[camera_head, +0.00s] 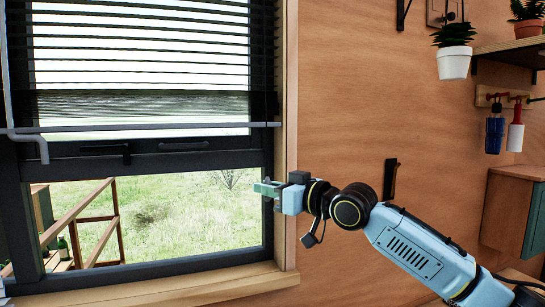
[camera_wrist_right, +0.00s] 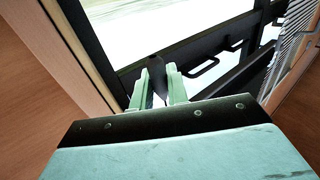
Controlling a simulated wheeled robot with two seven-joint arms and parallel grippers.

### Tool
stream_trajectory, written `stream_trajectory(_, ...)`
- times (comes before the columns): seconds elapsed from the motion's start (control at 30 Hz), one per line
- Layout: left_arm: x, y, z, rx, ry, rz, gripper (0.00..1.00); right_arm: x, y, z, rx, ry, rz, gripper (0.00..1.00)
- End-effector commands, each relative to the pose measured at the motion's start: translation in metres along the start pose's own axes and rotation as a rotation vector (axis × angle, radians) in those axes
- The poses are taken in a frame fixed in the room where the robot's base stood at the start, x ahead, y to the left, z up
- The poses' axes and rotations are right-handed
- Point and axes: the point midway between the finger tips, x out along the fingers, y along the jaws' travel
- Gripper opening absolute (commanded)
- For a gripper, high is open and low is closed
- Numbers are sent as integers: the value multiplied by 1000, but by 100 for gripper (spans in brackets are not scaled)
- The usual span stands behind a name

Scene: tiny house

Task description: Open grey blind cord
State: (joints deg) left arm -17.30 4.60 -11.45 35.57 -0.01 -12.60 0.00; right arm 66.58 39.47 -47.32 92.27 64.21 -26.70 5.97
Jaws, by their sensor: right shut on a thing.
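The blind (camera_head: 150,55) hangs over the upper part of the window, with open slats above and a bunched dark stack of slats lower down. My right gripper (camera_head: 264,188) is at the right side of the window frame, below the blind. In the right wrist view its two pale green fingers (camera_wrist_right: 158,88) are closed around a dark, narrow piece (camera_wrist_right: 156,66), which looks like the end of the blind cord. The cord's full run is hard to make out against the dark frame. My left gripper is not in view.
The dark window frame (camera_head: 190,160) has handles on its middle bar. A wooden sill (camera_head: 180,288) runs below it.

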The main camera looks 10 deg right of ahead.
Motion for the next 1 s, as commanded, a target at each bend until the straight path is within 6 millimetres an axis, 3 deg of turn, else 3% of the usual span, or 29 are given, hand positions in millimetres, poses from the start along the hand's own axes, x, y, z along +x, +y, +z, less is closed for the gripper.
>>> stream_trajectory(0.03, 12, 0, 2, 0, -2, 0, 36, 2, -3, 37, 8, -21, -5, 0)
stream_trajectory(0.1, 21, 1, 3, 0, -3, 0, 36, 2, -3, 60, 7, -17, -5, 0)
stream_trajectory(0.5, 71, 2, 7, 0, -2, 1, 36, 1, -3, 170, 6, -7, -5, 0)
stream_trajectory(0.7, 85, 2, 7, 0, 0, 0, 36, 1, -3, 193, 3, -1, -4, 0)
stream_trajectory(1.0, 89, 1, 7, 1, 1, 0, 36, 1, -3, 202, 4, 2, -5, 0)
